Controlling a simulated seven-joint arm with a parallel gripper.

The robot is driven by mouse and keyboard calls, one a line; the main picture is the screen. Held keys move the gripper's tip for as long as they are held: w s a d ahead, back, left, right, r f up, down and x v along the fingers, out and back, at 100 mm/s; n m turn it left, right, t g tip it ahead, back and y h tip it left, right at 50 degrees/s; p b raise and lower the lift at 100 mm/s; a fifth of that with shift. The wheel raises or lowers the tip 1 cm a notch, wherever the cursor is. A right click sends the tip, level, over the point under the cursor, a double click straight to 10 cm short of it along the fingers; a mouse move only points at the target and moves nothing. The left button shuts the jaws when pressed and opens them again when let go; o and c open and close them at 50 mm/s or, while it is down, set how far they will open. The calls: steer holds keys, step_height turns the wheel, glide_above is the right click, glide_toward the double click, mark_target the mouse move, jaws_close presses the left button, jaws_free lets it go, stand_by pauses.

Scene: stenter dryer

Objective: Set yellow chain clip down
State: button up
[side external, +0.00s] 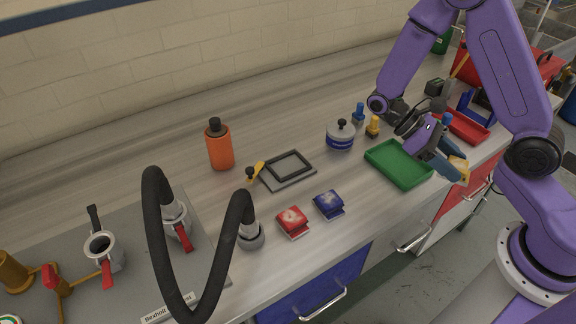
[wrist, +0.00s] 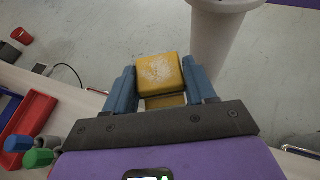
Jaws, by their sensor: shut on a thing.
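My gripper (side external: 456,170) is at the right, beside the bench's front edge and just right of the green tray. In the wrist view its blue fingers (wrist: 162,84) are shut on the yellow chain clip (wrist: 158,72), a blocky yellow piece with a worn pale patch. The clip also shows in the side view (side external: 461,167), partly hidden by the fingers. It is held off the bench, with grey floor behind it in the wrist view.
The green tray (side external: 398,165) looks empty. A red tray (side external: 463,127) stands behind my gripper. A lidded canister (side external: 340,135), orange bottle (side external: 219,146) and dark square frame (side external: 287,168) stand left. A black hose (side external: 158,240) arches in front. Bare bench lies around the two clips.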

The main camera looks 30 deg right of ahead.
steer(key=w+a+r+m+t+y, duration=0.2)
steer(key=w+a+m+t+y, duration=0.1)
steer(key=a+m+y, duration=0.55)
steer(key=w+a+r+m+t+y, duration=0.2)
steer(key=w+a+m+t+y, duration=0.2)
steer(key=a+m+y, duration=0.5)
steer(key=m+t, duration=0.5)
steer(key=m, duration=0.1)
glide_above(293, 164)
steer(key=s, duration=0.1)
steer(key=shift+y, duration=0.25)
step_height(293, 164, down, 7)
steer(key=shift+d+r, duration=0.1)
steer(key=shift+d, duration=0.05)
steer(key=shift+w+f, duration=0.45)
steer(key=shift+f, duration=0.15)
steer(key=shift+w+a+f, duration=0.1)
steer(key=shift+a+f, duration=0.1)
steer(key=shift+f, duration=1.45)
steer(key=shift+f, duration=0.1)
